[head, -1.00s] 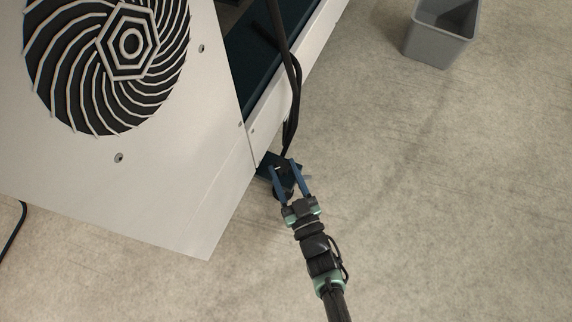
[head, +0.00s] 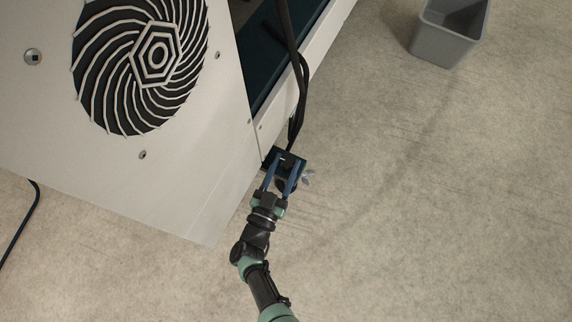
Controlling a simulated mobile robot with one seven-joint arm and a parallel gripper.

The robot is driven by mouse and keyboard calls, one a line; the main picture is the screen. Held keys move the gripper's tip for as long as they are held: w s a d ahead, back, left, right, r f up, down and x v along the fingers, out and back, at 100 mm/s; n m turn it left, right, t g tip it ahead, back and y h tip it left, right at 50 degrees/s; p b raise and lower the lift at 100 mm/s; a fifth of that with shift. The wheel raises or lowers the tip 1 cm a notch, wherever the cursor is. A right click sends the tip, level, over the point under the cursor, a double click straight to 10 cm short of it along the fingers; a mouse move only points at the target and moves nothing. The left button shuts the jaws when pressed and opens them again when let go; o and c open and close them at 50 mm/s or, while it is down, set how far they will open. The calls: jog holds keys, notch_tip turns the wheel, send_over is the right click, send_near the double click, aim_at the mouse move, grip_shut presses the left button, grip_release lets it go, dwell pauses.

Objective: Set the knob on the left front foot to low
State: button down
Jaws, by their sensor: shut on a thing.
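The front foot (head: 270,157) is a dark blue block at the lower corner of the white machine, in the head view. A small dark knob (head: 287,160) on it sits between the tips of my gripper (head: 286,164). My gripper's two blue fingers reach up from below and are shut on the knob. The fingers and the small size hide the knob's setting, and I cannot read any marks. A pale, winged part (head: 308,178) sticks out just right of the fingers.
The white machine housing (head: 190,190) with a round fan grille (head: 155,60) fills the upper left. Black cables (head: 300,90) hang down close to the foot. A grey bin (head: 445,45) stands at the upper right. The floor (head: 430,200) to the right is clear.

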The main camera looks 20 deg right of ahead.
jog(key=shift+a+m+g+h, duration=0.1)
jog(key=shift+m+g+h, duration=0.5)
jog(key=shift+h, duration=0.1)
jog(key=shift+c, duration=1.8)
grip_release()
jog(key=p+v, duration=0.1)
jog(key=v, duration=1.2)
